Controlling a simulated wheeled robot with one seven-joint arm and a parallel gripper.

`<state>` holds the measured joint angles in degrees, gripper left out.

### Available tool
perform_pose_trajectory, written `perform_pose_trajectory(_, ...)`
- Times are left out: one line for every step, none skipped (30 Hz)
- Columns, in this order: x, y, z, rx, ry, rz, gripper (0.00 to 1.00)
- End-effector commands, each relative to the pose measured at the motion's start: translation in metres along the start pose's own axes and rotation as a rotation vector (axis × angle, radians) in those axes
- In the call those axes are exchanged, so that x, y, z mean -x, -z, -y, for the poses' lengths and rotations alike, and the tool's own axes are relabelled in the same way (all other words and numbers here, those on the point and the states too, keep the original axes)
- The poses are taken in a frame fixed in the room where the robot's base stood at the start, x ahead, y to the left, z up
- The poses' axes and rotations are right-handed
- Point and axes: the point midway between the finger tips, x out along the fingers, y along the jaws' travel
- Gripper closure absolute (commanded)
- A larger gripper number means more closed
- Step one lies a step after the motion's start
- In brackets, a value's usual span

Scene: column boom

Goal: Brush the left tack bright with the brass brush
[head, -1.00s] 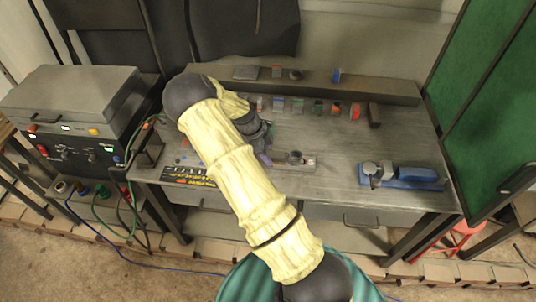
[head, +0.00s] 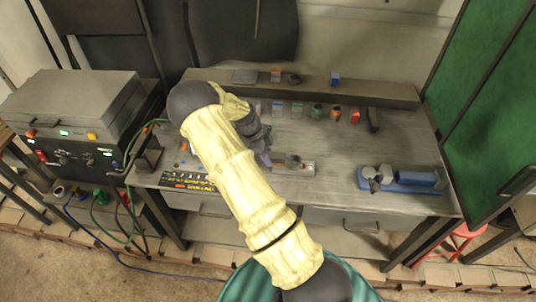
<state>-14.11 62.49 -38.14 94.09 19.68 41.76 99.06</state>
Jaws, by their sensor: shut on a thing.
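My gripper (head: 260,143) is over the middle of the grey workbench (head: 335,165), partly hidden behind my own cream-sleeved arm. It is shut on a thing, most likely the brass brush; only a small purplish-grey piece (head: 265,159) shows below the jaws. Just right of it lies a light grey plate (head: 307,167) with a dark round part (head: 293,161) on it. The left end of this plate is hidden by the gripper and arm. I cannot make out the left tack or whether the brush touches it.
A blue fixture (head: 415,181) with grey round pieces stands at the bench's right. Several small coloured blocks line the back, below a raised ledge (head: 305,89). A grey machine (head: 70,105) with cables stands left. Green screens (head: 495,100) border the right.

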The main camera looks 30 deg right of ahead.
Motion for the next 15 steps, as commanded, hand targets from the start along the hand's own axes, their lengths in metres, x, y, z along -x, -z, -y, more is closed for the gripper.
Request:
perform_pose_trajectory(0.0,-0.001,-0.003,0.001,-0.002,0.0,0.95)
perform_pose_trajectory(0.0,-0.001,-0.005,0.001,-0.001,0.0,0.95)
perform_pose_trajectory(0.0,-0.001,-0.007,0.001,-0.001,0.001,0.95)
perform_pose_trajectory(0.0,-0.001,-0.008,0.001,-0.001,0.001,0.95)
perform_pose_trajectory(0.0,-0.001,-0.01,0.001,-0.002,0.001,0.95)
perform_pose_trajectory(-0.001,-0.001,-0.012,0.001,-0.002,0.001,0.95)
perform_pose_trajectory(-0.001,-0.001,-0.014,0.001,-0.003,0.0,0.95)
perform_pose_trajectory(-0.001,-0.001,-0.015,0.001,-0.003,0.0,0.95)
perform_pose_trajectory(-0.001,-0.001,-0.017,0.001,-0.002,0.001,0.95)
perform_pose_trajectory(-0.001,-0.001,-0.018,0.001,-0.002,0.001,0.95)
perform_pose_trajectory(-0.002,-0.001,-0.018,0.001,-0.002,0.001,0.95)
perform_pose_trajectory(-0.002,-0.001,-0.019,0.0,-0.003,0.0,0.95)
perform_pose_trajectory(-0.002,-0.001,-0.019,0.0,-0.003,0.0,0.95)
perform_pose_trajectory(-0.002,-0.001,-0.019,0.0,-0.003,0.0,0.95)
perform_pose_trajectory(-0.002,-0.001,-0.019,0.0,-0.003,0.0,0.95)
